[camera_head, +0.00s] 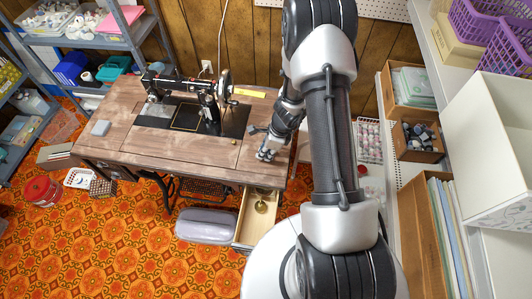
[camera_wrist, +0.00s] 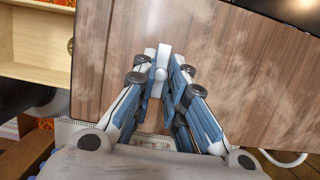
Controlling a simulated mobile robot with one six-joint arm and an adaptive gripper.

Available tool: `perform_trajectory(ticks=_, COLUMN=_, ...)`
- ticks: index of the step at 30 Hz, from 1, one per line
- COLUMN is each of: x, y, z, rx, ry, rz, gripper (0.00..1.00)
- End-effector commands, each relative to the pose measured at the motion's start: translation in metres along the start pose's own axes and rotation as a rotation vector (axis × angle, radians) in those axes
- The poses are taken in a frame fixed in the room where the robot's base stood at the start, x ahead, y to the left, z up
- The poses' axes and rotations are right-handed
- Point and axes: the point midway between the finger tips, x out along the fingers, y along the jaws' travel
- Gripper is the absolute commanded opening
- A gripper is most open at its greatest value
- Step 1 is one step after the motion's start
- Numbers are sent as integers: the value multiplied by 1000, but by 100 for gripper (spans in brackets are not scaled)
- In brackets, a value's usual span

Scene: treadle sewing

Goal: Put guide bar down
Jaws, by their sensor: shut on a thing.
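My gripper (camera_head: 264,146) is over the right end of the sewing table's wooden top (camera_head: 110,150). In the wrist view my gripper (camera_wrist: 160,88) has its fingers closed in on a small pale piece, which I take to be the guide bar (camera_wrist: 163,58). The piece has a whitish upright part and a rounded knob, and sticks out past the fingertips over the wood. The fingers hide its lower part. I cannot tell whether it touches the tabletop. The black sewing machine (camera_head: 205,100) stands left of my gripper.
An open drawer (camera_head: 257,220) juts out below the table's front right; it also shows in the wrist view (camera_wrist: 35,45). Shelves with crates line the right. The front tabletop is bare.

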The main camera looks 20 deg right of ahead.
Motion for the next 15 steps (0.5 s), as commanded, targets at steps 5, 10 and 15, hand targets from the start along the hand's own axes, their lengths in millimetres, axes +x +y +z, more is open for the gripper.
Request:
perform_trajectory(ticks=5, x=0, y=0, z=0, rx=0, ry=0, rz=-1, gripper=0)
perform_trajectory(ticks=10, x=2, y=0, z=0, rx=0, ry=0, rz=-1, gripper=18)
perform_trajectory(ticks=15, x=2, y=0, z=0, rx=0, ry=0, rz=-1, gripper=29)
